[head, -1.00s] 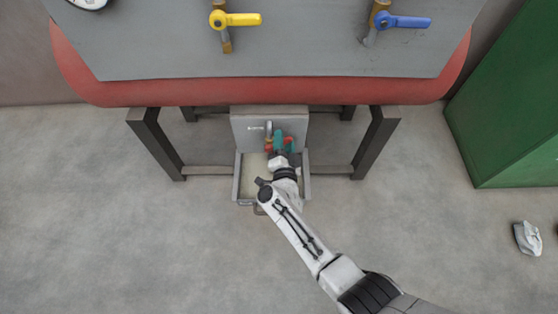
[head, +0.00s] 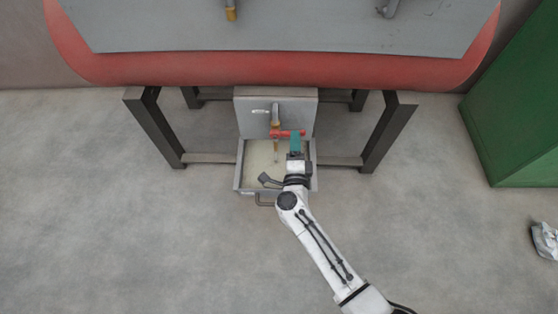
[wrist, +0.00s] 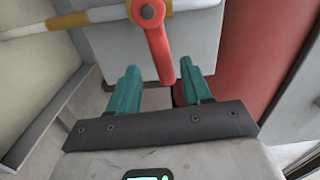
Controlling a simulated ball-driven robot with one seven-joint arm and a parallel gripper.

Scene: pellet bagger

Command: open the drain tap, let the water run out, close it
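The drain tap (head: 276,123) is a brass fitting on a grey box under the red vessel. Its red lever (head: 290,133) lies level, reaching right. In the wrist view the lever (wrist: 158,42) extends toward my gripper (wrist: 158,76). The teal fingers are apart, with the lever's free end at the gap between them; I see no contact. In the head view my gripper (head: 295,143) is at the lever's right end. Below the tap's spout is a pale section (wrist: 20,33); I cannot tell whether it is running water.
A grey open tray (head: 239,178) with pale contents sits below the tap, a handle on its front. Dark stand legs (head: 388,132) flank it. The red vessel (head: 280,69) hangs above. A green cabinet (head: 520,110) stands right. A crumpled white object (head: 544,240) lies on the floor.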

